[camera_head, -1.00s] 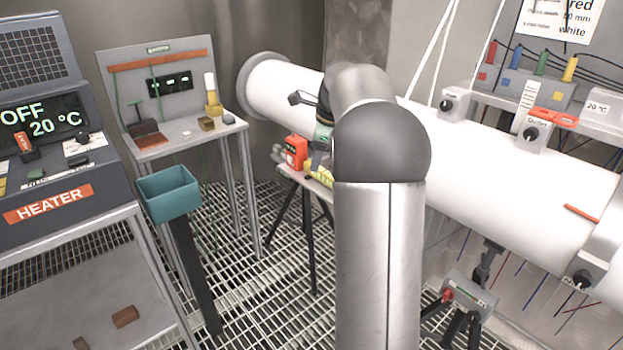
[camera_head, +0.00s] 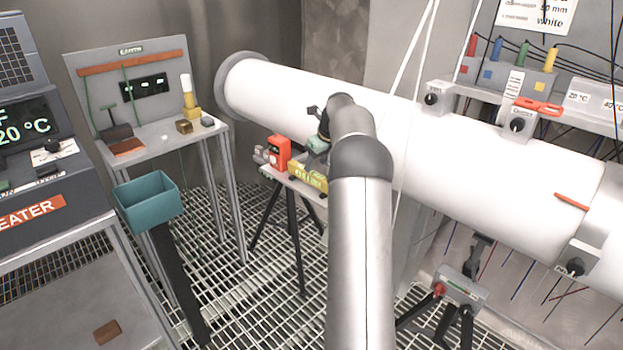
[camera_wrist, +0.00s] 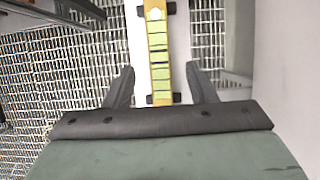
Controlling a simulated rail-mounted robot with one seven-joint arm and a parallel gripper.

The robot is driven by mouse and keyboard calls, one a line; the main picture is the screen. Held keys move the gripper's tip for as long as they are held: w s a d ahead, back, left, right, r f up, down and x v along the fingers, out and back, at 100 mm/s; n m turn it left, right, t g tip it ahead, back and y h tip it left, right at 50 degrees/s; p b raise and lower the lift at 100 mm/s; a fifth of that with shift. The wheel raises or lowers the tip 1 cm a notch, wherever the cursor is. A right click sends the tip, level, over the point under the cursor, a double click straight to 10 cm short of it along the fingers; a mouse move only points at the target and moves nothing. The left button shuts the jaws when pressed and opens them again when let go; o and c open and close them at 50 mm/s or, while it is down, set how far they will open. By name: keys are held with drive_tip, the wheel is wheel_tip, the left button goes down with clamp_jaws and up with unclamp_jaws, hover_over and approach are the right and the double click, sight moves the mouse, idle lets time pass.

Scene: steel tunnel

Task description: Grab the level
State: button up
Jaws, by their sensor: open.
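The level, a long yellow bar with green segments and dark feet (camera_wrist: 157,42), lies on a narrow pale stand top in the wrist view. It runs away from me, between the lines of my two fingers. In the head view, the yellow bar (camera_head: 308,177) sits on the small stand beside the white pipe, partly behind my arm. My gripper (camera_wrist: 159,67) is open, with one finger on each side of the level and visible space between. Its height above the level is hard to tell. In the head view, my arm mostly hides the fingers.
A red device (camera_head: 279,152) stands beside the level on the tripod stand. The large white pipe (camera_head: 440,135) runs close behind and to the right. A teal bin (camera_head: 147,200) and a bench (camera_head: 165,130) stand to the left. Grating floor lies below.

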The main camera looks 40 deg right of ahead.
sight(312, 172)
drive_tip(key=shift+x, duration=2.95)
drive_tip(key=shift+r, duration=0.1)
clamp_jaws()
